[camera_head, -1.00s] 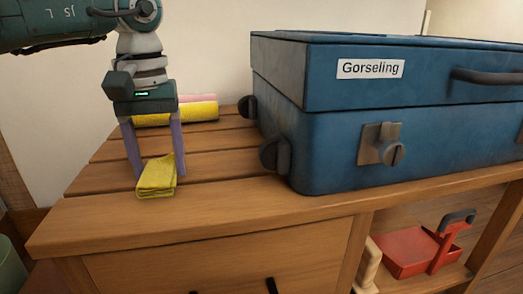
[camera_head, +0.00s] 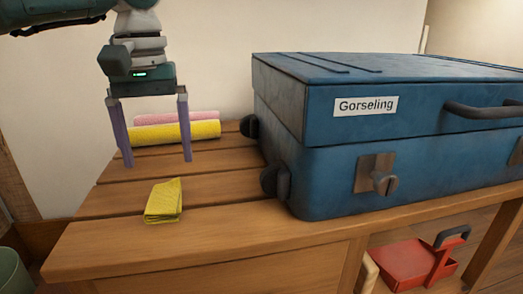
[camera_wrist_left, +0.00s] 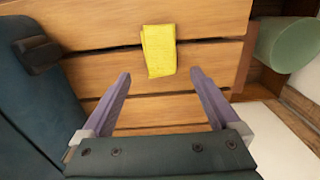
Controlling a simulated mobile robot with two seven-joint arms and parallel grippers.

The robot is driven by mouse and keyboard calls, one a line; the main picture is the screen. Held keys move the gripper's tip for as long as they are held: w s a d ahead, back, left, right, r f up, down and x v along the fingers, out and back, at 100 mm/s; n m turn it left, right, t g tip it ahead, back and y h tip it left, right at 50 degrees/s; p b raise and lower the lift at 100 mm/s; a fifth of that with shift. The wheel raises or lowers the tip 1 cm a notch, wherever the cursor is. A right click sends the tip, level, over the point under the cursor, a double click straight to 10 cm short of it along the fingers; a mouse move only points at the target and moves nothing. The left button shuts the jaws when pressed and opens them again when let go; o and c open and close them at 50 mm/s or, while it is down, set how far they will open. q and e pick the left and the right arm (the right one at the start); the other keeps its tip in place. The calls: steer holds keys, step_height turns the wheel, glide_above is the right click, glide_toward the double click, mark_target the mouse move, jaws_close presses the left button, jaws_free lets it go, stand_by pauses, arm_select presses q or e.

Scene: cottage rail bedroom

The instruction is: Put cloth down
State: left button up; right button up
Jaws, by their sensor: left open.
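The yellow folded cloth (camera_head: 164,202) lies on the slatted wooden top (camera_head: 222,206), near its front left. It also shows in the left wrist view (camera_wrist_left: 159,50), lying flat on the slats beyond my fingertips. My left gripper (camera_head: 155,160) is open and empty, raised above the top and behind the cloth, apart from it. Its two purple fingers are spread wide, also in the left wrist view (camera_wrist_left: 159,88). My right gripper is not in view.
A large blue case (camera_head: 330,160) labelled "Gorseling" stands right of the cloth. Yellow (camera_head: 165,134) and pink (camera_head: 180,117) rolls lie at the back. A red dustpan-like item (camera_head: 405,262) sits on the lower shelf. A green bin (camera_wrist_left: 285,42) stands beside the furniture.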

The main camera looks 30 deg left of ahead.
mark_target(165, 187)
arm_select(q)
step_height(165, 187, up, 5)
steer(key=shift+r+p, duration=0.1)
steer(key=shift+p, duration=0.8)
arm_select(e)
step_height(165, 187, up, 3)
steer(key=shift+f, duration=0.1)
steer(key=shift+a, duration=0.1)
